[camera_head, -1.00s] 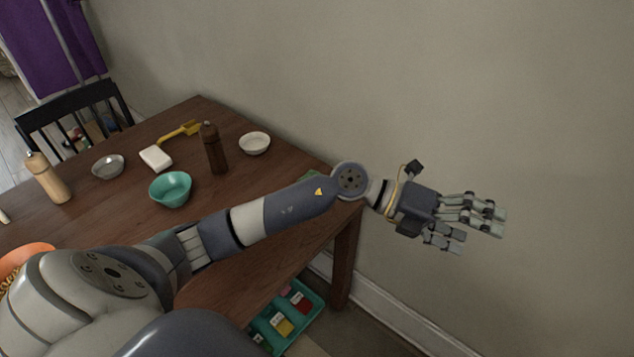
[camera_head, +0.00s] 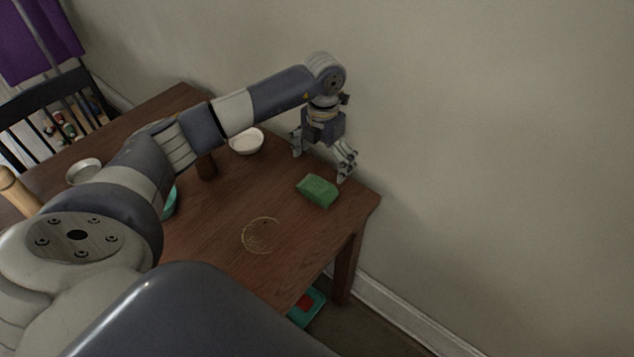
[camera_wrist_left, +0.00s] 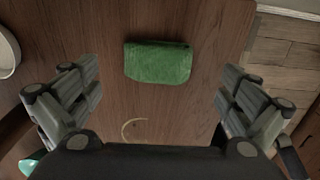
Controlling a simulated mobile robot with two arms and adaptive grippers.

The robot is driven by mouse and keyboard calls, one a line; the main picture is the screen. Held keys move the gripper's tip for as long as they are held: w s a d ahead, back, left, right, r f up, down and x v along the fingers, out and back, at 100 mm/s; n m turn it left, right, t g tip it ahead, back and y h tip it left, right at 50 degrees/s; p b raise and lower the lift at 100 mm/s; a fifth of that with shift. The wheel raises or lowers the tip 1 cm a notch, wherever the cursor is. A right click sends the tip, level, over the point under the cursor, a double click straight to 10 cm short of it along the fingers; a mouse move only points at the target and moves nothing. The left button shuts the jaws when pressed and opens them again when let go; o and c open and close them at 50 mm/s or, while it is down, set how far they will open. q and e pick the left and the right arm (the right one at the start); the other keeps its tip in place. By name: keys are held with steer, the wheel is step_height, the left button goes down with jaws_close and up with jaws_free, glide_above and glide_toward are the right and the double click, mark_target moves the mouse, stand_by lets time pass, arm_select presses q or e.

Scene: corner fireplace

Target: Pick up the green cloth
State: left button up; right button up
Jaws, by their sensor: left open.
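The green cloth (camera_head: 318,190) is a folded block lying on the wooden table (camera_head: 215,238) near its right end. It also shows in the left wrist view (camera_wrist_left: 158,63), at the upper middle. My left gripper (camera_head: 322,172) points down just behind the cloth in the head view, with its fingers spread. In the left wrist view my left gripper (camera_wrist_left: 160,98) is open and empty, one set of fingers on each side, and the cloth lies beyond and between them, untouched. My right gripper is not in view.
A white bowl (camera_head: 246,141) stands left of my left gripper. A thin pale ring (camera_head: 261,235) lies on the table in front of the cloth. A pepper mill and a teal bowl (camera_head: 170,202) are partly hidden by my arm. The wall is close behind the table.

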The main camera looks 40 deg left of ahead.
mark_target(319, 182)
arm_select(q)
step_height(319, 182, down, 3)
steer(key=shift+a+r, duration=0.15)
steer(key=f, duration=0.1)
steer(key=f+p, duration=0.1)
steer(key=f, duration=0.2)
steer(key=shift+s, duration=0.3)
steer(key=shift+f, duration=0.15)
steer(key=shift+w+a, duration=0.1)
steer(key=c, duration=0.8)
steer(key=shift+o, duration=0.2)
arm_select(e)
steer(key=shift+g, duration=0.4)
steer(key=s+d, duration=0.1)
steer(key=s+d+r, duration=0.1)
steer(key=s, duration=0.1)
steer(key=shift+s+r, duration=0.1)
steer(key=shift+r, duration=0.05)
